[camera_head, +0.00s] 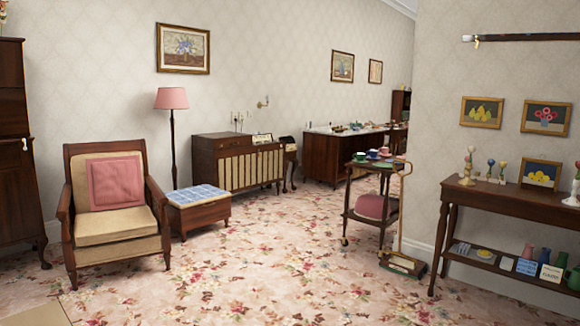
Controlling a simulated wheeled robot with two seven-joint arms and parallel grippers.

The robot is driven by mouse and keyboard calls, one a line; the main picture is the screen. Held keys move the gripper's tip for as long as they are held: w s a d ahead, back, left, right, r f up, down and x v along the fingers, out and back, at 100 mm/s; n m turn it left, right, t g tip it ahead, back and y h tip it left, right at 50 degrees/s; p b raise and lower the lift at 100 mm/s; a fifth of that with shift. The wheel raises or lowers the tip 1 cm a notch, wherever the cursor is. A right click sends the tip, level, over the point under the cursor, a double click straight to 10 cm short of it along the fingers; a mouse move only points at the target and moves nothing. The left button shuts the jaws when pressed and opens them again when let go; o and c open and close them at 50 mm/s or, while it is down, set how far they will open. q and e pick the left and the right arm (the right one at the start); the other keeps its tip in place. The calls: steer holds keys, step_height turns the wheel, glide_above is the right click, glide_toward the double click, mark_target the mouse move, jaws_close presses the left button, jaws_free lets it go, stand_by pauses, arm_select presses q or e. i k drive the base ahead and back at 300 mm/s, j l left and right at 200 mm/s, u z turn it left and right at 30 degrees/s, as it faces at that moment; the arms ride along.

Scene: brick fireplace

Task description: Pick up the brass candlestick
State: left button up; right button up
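I cannot pick out the brass candlestick with certainty. A pale gold, candlestick-like stand (467,169) is upright on the left end of the dark wooden console table (510,201) at the right. Its top looks coloured and is too small to make out. Another pale stand (573,192) is at the table's right end, partly cut off by the picture edge. Neither of my grippers is in view, and nothing touches these stands.
A carpet sweeper (403,264) with a tall golden handle stands left of the console table. Behind it is a two-tier trolley (350,215) with cups. An armchair (118,248) and a footstool (199,217) stand at left. The floral carpet (240,275) in the middle is clear.

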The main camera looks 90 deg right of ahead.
mark_target(466, 181)
steer(key=z, duration=3.85)
